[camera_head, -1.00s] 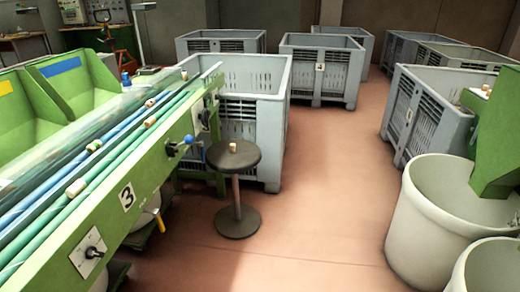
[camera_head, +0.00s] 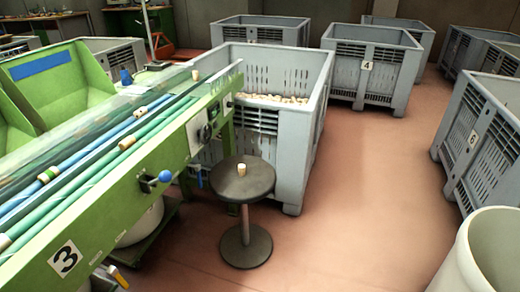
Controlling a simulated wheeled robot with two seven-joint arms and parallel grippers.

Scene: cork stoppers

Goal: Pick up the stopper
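A small pale cork stopper (camera_head: 241,169) stands on a round dark stool (camera_head: 252,186) near the middle of the head view. More stoppers show on the green sorting machine: one (camera_head: 195,75) at its far end, one (camera_head: 127,143) on the rollers and one (camera_head: 48,175) nearer to me. Neither of my grippers is in view.
The green machine (camera_head: 165,157) marked 3 runs along the left, close to the stool. A grey crate (camera_head: 305,125) holding many stoppers stands behind the stool. More grey crates stand at the back and right. A pale bin (camera_head: 465,270) is at lower right. Floor right of the stool is clear.

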